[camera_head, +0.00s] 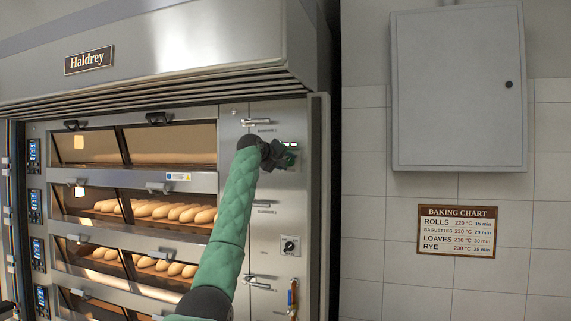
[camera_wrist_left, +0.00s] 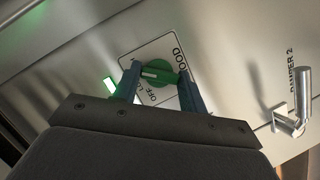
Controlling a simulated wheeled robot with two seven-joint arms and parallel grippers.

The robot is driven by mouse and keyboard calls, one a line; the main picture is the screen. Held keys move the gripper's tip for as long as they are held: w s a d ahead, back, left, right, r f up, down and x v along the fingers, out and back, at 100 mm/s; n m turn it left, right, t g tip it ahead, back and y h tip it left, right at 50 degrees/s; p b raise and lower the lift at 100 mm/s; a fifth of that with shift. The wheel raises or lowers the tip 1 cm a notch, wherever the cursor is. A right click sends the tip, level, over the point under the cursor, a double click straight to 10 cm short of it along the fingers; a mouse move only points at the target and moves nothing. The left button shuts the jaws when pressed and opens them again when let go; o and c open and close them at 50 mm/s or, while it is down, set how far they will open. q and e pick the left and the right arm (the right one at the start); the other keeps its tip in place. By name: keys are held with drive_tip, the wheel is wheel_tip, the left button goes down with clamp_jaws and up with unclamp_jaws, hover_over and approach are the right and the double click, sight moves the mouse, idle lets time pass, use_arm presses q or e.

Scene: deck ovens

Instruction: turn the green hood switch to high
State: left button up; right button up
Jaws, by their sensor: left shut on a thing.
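The green hood switch (camera_wrist_left: 157,74) is a round green knob on a white plate marked HOOD and OFF in the left wrist view. My left gripper (camera_wrist_left: 160,80) has one finger on each side of the knob and is shut on it. In the head view my left arm reaches up to the panel, and the gripper (camera_head: 283,152) covers most of the switch. A small green light shows beside the plate. The high mark cannot be made out. My right gripper is not in view.
A damper handle (camera_wrist_left: 299,108) sticks out beside the switch; another damper handle (camera_head: 257,122) is above my gripper. A dark knob (camera_head: 290,245) is lower on the panel. Oven decks with bread stand at left. A grey cabinet (camera_head: 458,90) and baking chart (camera_head: 458,231) are on the right wall.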

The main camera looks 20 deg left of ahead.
use_arm(q)
drive_tip(key=shift+w+d+f+m, duration=0.1)
drive_tip(key=shift+f+m, duration=0.15)
drive_tip(key=shift+m, duration=0.15)
drive_tip(key=shift+y, duration=0.3)
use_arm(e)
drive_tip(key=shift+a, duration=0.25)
use_arm(q)
drive_tip(key=o, duration=1)
drive_tip(key=shift+r, duration=0.1)
drive_tip(key=shift+b+v, duration=2.1)
drive_tip(key=shift+v, duration=1.8)
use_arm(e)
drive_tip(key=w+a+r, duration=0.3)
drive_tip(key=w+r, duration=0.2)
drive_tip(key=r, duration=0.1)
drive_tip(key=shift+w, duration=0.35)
